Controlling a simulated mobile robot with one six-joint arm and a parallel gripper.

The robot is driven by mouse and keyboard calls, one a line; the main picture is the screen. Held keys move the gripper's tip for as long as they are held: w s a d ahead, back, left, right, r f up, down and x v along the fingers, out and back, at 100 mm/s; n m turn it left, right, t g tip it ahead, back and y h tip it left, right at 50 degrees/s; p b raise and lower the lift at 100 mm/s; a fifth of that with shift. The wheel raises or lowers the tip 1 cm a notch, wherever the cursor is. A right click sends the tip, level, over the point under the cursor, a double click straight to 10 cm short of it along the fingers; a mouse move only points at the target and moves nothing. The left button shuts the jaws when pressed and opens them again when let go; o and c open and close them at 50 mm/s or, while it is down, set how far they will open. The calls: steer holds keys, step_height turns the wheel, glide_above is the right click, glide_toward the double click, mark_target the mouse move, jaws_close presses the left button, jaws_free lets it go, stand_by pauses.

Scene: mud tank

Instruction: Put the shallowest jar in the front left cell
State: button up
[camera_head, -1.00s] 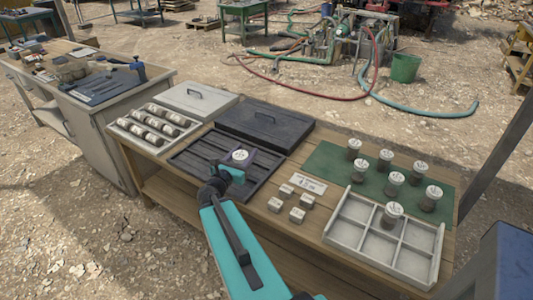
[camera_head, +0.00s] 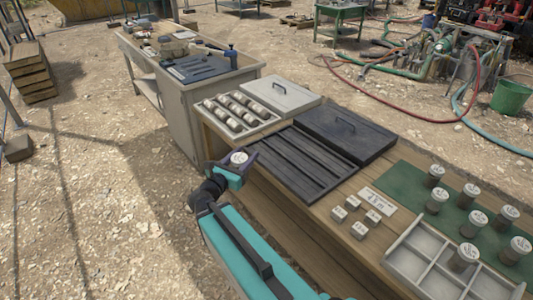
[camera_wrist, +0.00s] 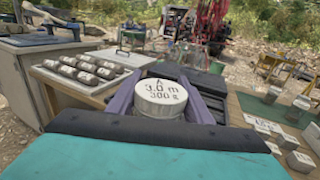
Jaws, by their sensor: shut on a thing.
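My gripper (camera_head: 238,164) is shut on a white-lidded jar (camera_head: 239,157), held upright near the table's front left edge. In the wrist view its lid (camera_wrist: 160,97) reads "A", what looks like "3.0 m", and "300 s"; the jaws flank it. The pale divided tray (camera_head: 397,262) is at the lower right, its near right part cut off. One jar (camera_head: 464,256) stands at the tray, apparently in a back cell. The front left cell looks empty. Several white-lidded jars (camera_head: 469,194) stand on the green mat (camera_head: 405,182); their lid text is too small to read.
A dark slotted tray (camera_head: 300,158) and dark lid (camera_head: 347,133) lie on the table. Left of them are a pale tray of cylinders (camera_head: 235,111) and a pale lid (camera_head: 281,96). Small grey blocks (camera_head: 356,216) and a white card (camera_head: 377,201) lie before the mat.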

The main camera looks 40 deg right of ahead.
steer(key=w+a+r+n+t+y, duration=0.1)
steer(key=a+n+t+y, duration=0.1)
steer(key=a, duration=2.1)
steer(key=shift+w+a+r+t, duration=0.25)
steer(key=shift+r+t, duration=0.05)
steer(key=shift+t, duration=0.3)
steer(key=shift+d, duration=0.15)
